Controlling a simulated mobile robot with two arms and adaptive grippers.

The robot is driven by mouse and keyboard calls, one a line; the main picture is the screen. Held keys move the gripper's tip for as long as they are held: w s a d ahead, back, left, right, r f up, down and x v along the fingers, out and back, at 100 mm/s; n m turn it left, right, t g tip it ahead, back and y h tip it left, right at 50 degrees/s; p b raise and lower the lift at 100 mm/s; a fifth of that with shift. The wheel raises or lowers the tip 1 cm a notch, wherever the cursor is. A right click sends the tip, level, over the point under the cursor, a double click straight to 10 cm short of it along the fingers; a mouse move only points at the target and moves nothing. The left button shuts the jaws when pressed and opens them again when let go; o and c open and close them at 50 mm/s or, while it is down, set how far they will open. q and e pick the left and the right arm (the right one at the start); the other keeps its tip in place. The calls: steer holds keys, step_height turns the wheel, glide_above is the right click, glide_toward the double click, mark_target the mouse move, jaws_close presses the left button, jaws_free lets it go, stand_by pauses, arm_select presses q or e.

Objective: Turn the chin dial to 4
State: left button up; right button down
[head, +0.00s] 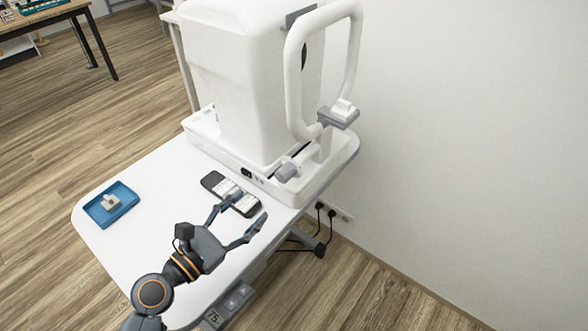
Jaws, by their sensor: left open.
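A white eye-test machine (235,70) stands on a white table (150,190). A grey round knob (287,172), which looks like the chin dial, sticks out low on the machine's near side, below the looped head frame (293,85). Its marks are too small to read. The chin rest (340,113) sits inside the frame. My left gripper (251,205) is open and empty, its fingers pointing toward the machine. In the picture it is left of and below the knob, apart from it. My right gripper is not in view.
A dark device with a pale screen (216,184) lies on the table, partly hidden by my gripper. A blue tray (128,203) holds a small pale object (110,202). A panel reading 75 (214,317) is at the table's near edge. A wall (470,130) bounds the right.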

mark_target(280, 177)
arm_select(q)
steer(key=p+x, duration=0.1)
steer(key=x, duration=0.9)
steer(key=shift+w+d+r, duration=0.1)
steer(key=shift+w, duration=0.3)
steer(key=shift+x, duration=0.85)
steer(key=shift+s, duration=0.1)
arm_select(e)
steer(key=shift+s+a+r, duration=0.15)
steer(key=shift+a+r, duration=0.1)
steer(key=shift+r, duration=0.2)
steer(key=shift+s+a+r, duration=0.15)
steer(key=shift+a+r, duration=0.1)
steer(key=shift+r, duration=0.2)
arm_select(q)
steer(key=shift+c, duration=0.2)
jaws_close()
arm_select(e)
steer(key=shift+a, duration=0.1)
